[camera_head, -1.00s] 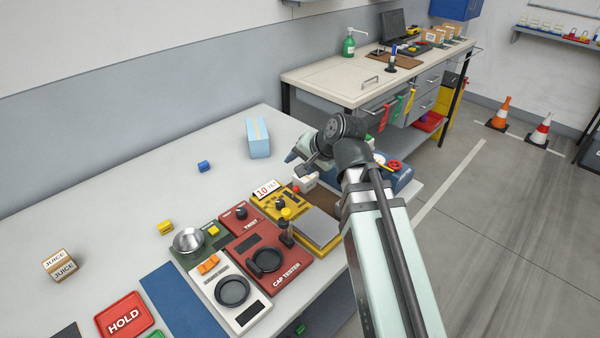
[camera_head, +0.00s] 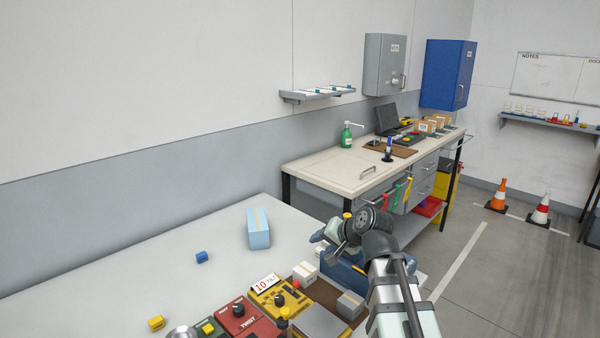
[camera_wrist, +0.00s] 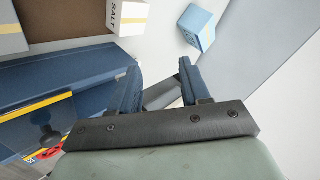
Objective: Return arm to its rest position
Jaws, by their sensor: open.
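My gripper (camera_wrist: 162,88) is in the wrist view with its two dark blue fingers apart and nothing between them. In the head view, my gripper (camera_head: 318,245) is at the right end of the light grey table, partly hidden by my wrist. It is above or beside a blue box-like item (camera_head: 340,272); the exact gap cannot be told. In the wrist view, the blue item (camera_wrist: 60,85) lies to the left of the fingers.
A light blue carton (camera_head: 259,230) stands on the table. A white SALT box (camera_head: 304,273) is close to my gripper, with a yellow device (camera_head: 278,297) and red tester (camera_head: 240,318) nearer. The back bench (camera_head: 330,168) stands behind.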

